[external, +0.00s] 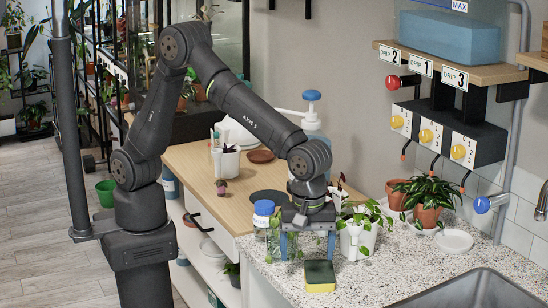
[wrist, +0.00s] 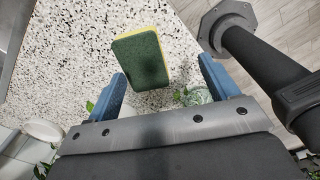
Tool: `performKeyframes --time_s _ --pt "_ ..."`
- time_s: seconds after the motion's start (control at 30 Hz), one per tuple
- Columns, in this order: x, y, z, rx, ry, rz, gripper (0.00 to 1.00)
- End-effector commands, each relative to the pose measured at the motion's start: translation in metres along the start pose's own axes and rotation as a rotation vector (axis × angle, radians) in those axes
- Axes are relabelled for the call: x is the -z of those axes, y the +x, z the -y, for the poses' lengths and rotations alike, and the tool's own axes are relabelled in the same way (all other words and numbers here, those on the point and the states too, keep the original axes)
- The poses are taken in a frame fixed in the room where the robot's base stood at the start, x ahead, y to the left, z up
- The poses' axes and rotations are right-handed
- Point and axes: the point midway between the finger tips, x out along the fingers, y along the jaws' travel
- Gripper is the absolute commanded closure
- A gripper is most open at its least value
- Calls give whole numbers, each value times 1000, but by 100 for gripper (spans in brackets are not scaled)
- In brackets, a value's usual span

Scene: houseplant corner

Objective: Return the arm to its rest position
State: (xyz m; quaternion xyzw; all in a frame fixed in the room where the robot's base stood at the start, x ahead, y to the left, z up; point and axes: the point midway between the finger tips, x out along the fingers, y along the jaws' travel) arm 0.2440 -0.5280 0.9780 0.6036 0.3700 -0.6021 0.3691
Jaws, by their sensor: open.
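My gripper (external: 306,247) hangs above the speckled counter (external: 385,285) near its left end, pointing down, with its blue fingers spread apart. In the wrist view, my gripper (wrist: 162,68) is open with nothing held between the fingers. A green and yellow sponge (external: 320,275) lies on the counter in front of it, apart from the fingers. The sponge also shows beyond the fingertips in the wrist view (wrist: 140,60). My arm is raised and bent at the elbow, reaching over the wooden top.
A blue-lidded jar (external: 264,208) and a white-potted plant (external: 358,238) stand close beside my gripper. A terracotta-potted plant (external: 428,200), a white saucer (external: 454,241) and a sink (external: 480,290) lie to the right.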

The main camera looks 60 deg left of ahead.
Motion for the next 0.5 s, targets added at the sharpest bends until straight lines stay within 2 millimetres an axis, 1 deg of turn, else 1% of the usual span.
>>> performKeyframes --time_s 0.03,0.4,0.47,0.5 --pt "-4 -6 9 -1 3 1 20" --pt "-30 -44 67 -1 4 1 20" --pt "-34 -51 77 -2 3 2 20" --pt "-31 -53 74 -1 2 1 20"
